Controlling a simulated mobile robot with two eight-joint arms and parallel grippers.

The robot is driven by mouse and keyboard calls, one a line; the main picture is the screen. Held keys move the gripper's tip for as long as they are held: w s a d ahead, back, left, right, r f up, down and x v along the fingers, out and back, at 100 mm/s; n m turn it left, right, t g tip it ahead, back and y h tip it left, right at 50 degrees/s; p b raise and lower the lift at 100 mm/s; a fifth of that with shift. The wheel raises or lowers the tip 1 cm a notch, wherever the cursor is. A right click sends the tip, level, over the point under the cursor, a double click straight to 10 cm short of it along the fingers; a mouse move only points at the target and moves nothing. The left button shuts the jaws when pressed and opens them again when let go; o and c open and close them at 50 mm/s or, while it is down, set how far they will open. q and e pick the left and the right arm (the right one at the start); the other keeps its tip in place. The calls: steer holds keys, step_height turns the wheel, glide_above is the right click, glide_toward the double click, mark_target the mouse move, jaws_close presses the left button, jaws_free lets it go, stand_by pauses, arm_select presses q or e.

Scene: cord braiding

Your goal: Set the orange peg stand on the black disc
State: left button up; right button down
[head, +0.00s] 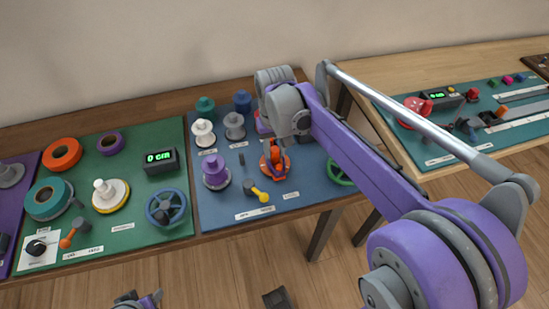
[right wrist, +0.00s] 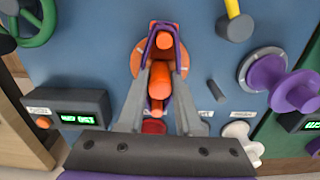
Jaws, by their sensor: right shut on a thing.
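My right gripper (head: 277,158) reaches down over the blue mat and is shut on the orange peg stand (head: 266,163). In the right wrist view, the grey fingers of my right gripper (right wrist: 160,62) close from both sides on the upright part of the orange peg stand (right wrist: 157,90). A flat orange round part shows behind the fingers, close to the mat; I cannot tell whether it touches it. A purple band frames the peg at the fingertips. I cannot make out the black disc with certainty. A dark and purple piece of my left gripper (head: 138,299) shows at the bottom edge.
A purple spool (head: 215,174) stands left of the orange stand. White (head: 203,133) and grey (head: 235,126) spools stand behind. A green wheel (head: 340,173) is to the right.

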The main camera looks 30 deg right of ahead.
mark_target(275, 149)
steer(key=shift+r+p, duration=2.8)
steer(key=shift+r, duration=0.75)
steer(key=shift+f, duration=0.1)
